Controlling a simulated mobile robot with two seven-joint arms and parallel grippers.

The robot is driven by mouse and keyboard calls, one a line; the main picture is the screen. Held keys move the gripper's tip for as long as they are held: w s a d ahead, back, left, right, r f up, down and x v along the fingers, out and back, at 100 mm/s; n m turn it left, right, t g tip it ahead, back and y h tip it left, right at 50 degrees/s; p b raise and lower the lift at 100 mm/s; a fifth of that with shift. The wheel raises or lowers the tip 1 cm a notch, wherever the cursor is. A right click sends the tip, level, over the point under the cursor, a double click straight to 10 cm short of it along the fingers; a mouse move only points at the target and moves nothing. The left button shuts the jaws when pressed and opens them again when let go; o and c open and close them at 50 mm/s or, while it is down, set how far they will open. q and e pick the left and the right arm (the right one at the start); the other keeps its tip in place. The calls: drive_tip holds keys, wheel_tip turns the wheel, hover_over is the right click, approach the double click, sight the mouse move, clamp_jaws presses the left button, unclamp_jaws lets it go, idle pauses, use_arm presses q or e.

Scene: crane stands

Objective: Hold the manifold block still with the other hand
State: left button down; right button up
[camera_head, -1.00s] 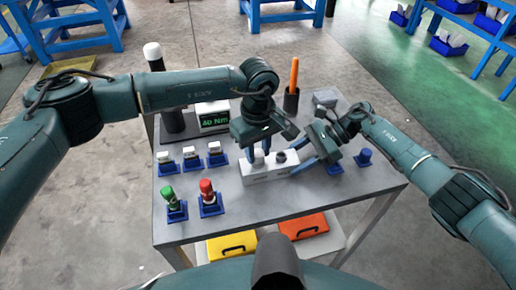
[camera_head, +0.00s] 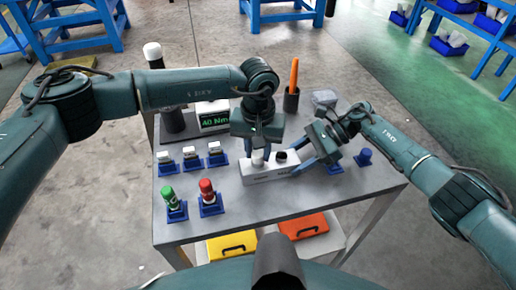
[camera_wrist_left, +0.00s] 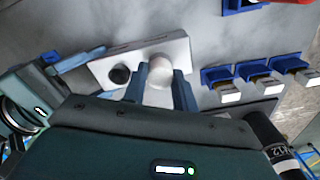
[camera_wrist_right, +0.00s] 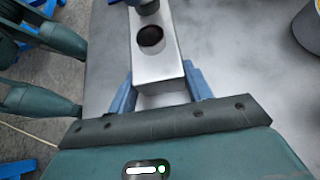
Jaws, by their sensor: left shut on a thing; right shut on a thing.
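The manifold block (camera_head: 272,180) is a pale, long block lying on the grey table. It also shows in the left wrist view (camera_wrist_left: 110,67) and the right wrist view (camera_wrist_right: 160,72). A white cylindrical plug (camera_wrist_left: 160,70) stands in one hole; the other hole (camera_wrist_right: 150,37) looks dark. My left gripper (camera_head: 259,152) points down from above, its fingers shut around the white plug. My right gripper (camera_wrist_right: 160,92) is shut on the block's right end, one finger along each side. The plug's lower part is hidden in the block.
A display reading 40 Nm (camera_head: 214,120) stands behind. Several blue holders with white-topped pieces (camera_head: 190,158) are at left. Green (camera_head: 170,198) and red (camera_head: 207,190) pieces stand in front. An orange-handled tool (camera_head: 293,76) sits in a dark cup. The front right tabletop is clear.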

use_arm(q)
drive_tip(key=shift+m, duration=0.3)
drive_tip(key=m, duration=0.5)
drive_tip(key=c, duration=1)
unclamp_jaws()
drive_tip(key=shift+c, duration=0.9)
